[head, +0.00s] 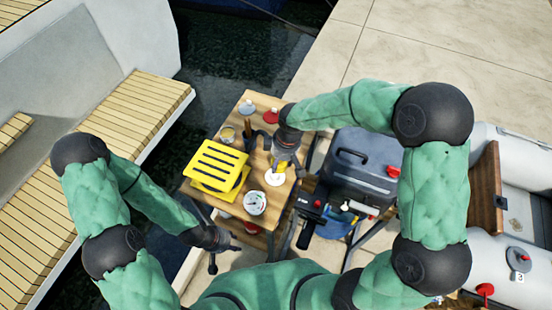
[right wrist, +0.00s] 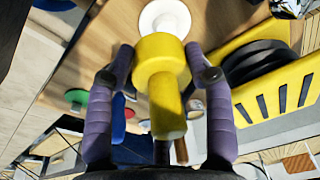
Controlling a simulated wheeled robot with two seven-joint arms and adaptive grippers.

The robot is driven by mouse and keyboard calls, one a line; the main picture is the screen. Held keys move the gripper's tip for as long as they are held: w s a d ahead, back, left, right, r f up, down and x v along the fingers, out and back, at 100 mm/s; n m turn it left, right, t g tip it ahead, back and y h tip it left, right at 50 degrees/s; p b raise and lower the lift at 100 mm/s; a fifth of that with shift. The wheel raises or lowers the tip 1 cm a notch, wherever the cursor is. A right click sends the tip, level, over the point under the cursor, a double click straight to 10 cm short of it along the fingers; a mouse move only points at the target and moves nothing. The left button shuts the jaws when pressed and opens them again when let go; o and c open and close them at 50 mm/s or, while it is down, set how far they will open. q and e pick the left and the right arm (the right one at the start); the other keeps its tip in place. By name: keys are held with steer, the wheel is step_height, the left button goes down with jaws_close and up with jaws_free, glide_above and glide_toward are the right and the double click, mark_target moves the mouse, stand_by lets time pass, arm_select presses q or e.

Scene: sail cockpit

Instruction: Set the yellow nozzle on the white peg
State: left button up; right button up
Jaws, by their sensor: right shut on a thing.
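The yellow nozzle (right wrist: 165,100) has a wide collar and a narrower stem. My right gripper (right wrist: 165,72) is shut on it, one finger on each side of the collar. The white peg (right wrist: 165,17) with its round base shows just beyond the collar. The collar overlaps the peg in this view, and I cannot tell whether they touch. In the head view, my right gripper (head: 284,157) points down over the white base (head: 275,178) on the wooden table (head: 253,103). My left gripper (head: 225,254) is empty and open, low in front of the table.
A yellow slotted rack (head: 217,165) stands left of the peg, close to my right gripper. Small round items (head: 270,117) lie at the back. A dark grill-like box (head: 362,165) stands to the right.

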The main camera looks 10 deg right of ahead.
mark_target(276, 175)
steer(key=shift+a+r+n, duration=0.25)
steer(key=shift+a+n, duration=0.45)
steer(key=shift+n, duration=0.2)
step_height(276, 175, down, 6)
steer(key=b, duration=0.4)
steer(key=shift+r, duration=0.2)
steer(key=shift+b, duration=0.3)
stand_by(0.5)
steer(key=shift+f, duration=0.65)
stand_by(0.3)
steer(key=o, duration=1)
steer(key=shift+r, duration=0.15)
steer(key=shift+s+d+r+p, duration=0.15)
steer(key=shift+d+r+p, duration=0.1)
steer(key=shift+r+p, duration=1.4)
steer(key=shift+s+d+r+p, duration=0.25)
steer(key=shift+r+p, duration=0.95)
steer(key=shift+r, duration=0.7)
steer(key=shift+s+d+r+p, duration=0.1)
steer(key=shift+d+r+p, duration=0.2)
steer(key=shift+r+p, duration=1.35)
